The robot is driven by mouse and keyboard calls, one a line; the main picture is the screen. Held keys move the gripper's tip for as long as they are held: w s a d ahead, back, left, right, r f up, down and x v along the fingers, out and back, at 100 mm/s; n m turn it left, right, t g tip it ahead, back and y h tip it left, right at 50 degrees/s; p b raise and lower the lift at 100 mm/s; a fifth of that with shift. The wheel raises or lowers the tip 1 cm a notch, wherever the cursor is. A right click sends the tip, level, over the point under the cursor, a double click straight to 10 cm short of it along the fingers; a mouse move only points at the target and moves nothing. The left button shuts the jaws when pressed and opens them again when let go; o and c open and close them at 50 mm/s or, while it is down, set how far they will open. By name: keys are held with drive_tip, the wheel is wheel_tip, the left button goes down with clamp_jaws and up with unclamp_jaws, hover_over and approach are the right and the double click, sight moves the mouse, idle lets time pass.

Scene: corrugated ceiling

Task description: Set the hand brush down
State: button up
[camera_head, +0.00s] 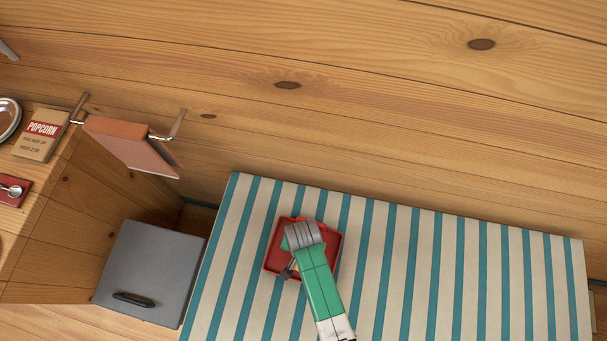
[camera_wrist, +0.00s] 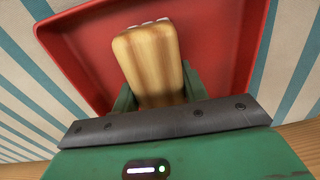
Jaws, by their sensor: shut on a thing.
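The hand brush (camera_wrist: 148,55) shows in the wrist view as a pale wooden body with small whitish tips at its far end. My gripper (camera_wrist: 158,88) is shut on it, with a green finger on each side. The brush is over the red tray (camera_wrist: 85,60), and I cannot tell whether it touches the tray floor. In the head view the red tray (camera_head: 335,245) lies on the striped cloth, and my green and grey arm covers its middle.
The blue-and-cream striped cloth (camera_head: 450,270) is bare right of the tray. At the left are a grey box with a black handle (camera_head: 150,265), a hanging reddish-brown cloth (camera_head: 130,145), and a wooden counter with a popcorn packet (camera_head: 42,135), a spoon and a round dish.

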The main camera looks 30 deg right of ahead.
drive_tip(key=shift+f, duration=0.15)
drive_tip(key=o, duration=1.3)
wheel_tip(320, 180, up, 12)
drive_tip(key=shift+r+p, duration=0.2)
drive_tip(key=shift+p, duration=0.45)
